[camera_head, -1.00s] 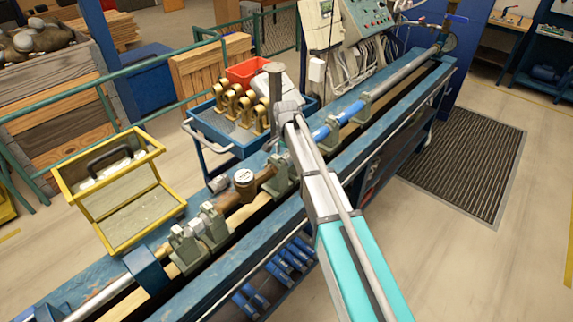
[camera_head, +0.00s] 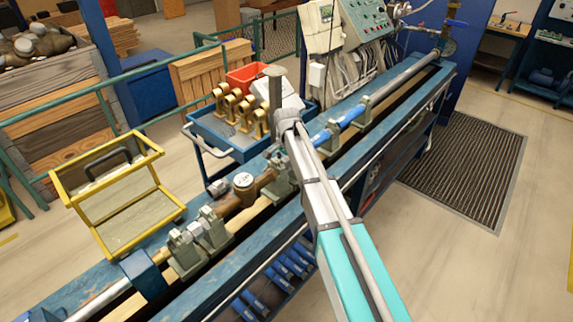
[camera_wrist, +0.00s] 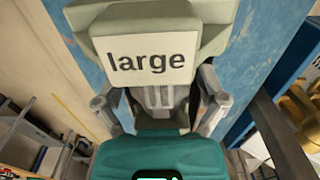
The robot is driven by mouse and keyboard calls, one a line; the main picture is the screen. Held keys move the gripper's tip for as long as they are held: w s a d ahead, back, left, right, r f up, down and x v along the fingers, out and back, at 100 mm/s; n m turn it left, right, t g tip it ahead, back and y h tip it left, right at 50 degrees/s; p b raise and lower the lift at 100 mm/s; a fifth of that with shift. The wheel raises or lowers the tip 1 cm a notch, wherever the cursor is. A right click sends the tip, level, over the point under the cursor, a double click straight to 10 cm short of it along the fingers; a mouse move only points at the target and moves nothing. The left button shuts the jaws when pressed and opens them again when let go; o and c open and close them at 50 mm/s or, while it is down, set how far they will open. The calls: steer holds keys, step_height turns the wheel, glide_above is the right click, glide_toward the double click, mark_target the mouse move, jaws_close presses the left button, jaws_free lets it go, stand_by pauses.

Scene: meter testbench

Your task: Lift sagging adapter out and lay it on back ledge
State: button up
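A blue cylindrical adapter (camera_head: 350,115) lies on the bench line between grey-green holders, beyond my arm in the head view. I cannot tell from here whether it sags. My gripper (camera_wrist: 160,108) is low over the bench in the head view, partly hidden by my own arm. In the wrist view its two fingers stand apart, just below a grey-green block (camera_wrist: 185,12) with a plate reading "large" (camera_wrist: 152,52). No adapter shows between the fingers. The back ledge (camera_head: 165,236) is the worn blue strip along the bench's far side.
A yellow-framed box (camera_head: 118,190) stands on the ledge at left. A round meter (camera_head: 243,181) sits in the bench line. A blue cart (camera_head: 215,133) with brass parts is behind the bench. Several blue cylinders (camera_head: 290,262) lie on the lower shelf.

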mark_target(287, 159)
steer(key=c, duration=0.9)
steer(key=shift+r, duration=0.1)
step_height(287, 159, up, 10)
steer(key=p, duration=1)
stand_by(0.4)
